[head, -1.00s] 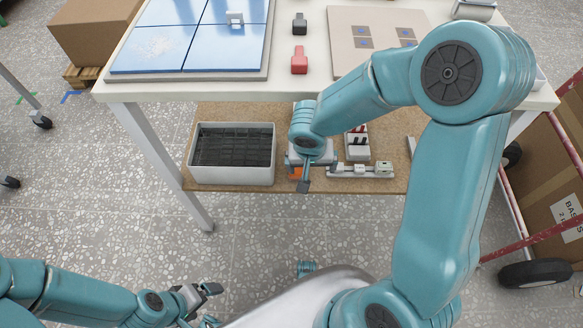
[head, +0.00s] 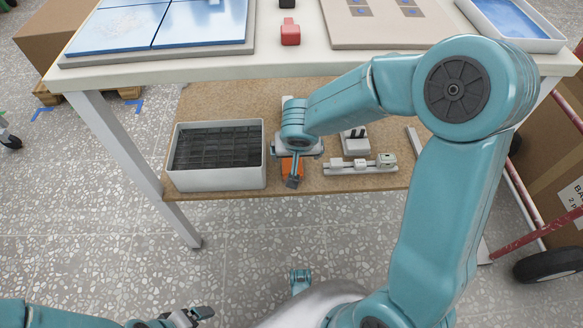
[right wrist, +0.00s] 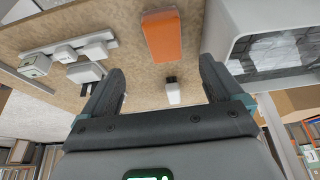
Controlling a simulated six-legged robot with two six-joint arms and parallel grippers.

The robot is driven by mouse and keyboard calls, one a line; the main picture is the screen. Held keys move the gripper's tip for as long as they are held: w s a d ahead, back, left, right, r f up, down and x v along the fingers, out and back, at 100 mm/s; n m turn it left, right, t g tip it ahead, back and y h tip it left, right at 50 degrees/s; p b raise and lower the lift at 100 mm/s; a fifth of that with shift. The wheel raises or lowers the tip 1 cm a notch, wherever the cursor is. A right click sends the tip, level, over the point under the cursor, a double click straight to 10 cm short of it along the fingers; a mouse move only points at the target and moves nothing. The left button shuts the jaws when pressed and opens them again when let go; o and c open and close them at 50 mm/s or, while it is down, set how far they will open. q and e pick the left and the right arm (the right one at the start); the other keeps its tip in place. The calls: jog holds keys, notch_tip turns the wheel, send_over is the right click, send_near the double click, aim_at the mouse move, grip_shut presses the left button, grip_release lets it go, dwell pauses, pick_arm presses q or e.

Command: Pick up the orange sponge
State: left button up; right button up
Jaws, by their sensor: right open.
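The orange sponge (head: 287,168) lies on the brown lower shelf, just right of the grey bin; my right gripper hides part of it in the head view. In the right wrist view the orange sponge (right wrist: 161,37) shows whole, as a block on the shelf board. My right gripper (head: 293,178) is open over the sponge in the head view. In the right wrist view my right gripper (right wrist: 158,88) has its fingers wide apart, with nothing between them and the sponge beyond the tips. My left gripper (head: 192,317) is at the bottom edge, partly cut off, far from the sponge.
The grey bin (head: 175,180) with a dark grid inside stands left of the sponge. White fittings (head: 360,166) lie to its right. The white tabletop (head: 300,66) overhangs the shelf, with a red block (head: 290,33) on it. A table leg (head: 140,165) stands at left.

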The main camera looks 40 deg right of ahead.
jog(key=b+x, duration=0.1)
jog(key=x, duration=0.6)
jog(key=b+x, duration=0.1)
jog(key=x, duration=0.1)
jog(key=b+x, duration=0.1)
jog(key=shift+w+a+f, duration=0.15)
jog(key=shift+a+f, duration=0.1)
jog(key=shift+f, duration=0.05)
jog(key=shift+w+d+f, duration=0.15)
jog(key=shift+w+f, duration=0.05)
jog(key=shift+f, duration=0.15)
jog(key=c, duration=1)
jog(key=shift+c, duration=0.2)
jog(key=shift+r, duration=0.1)
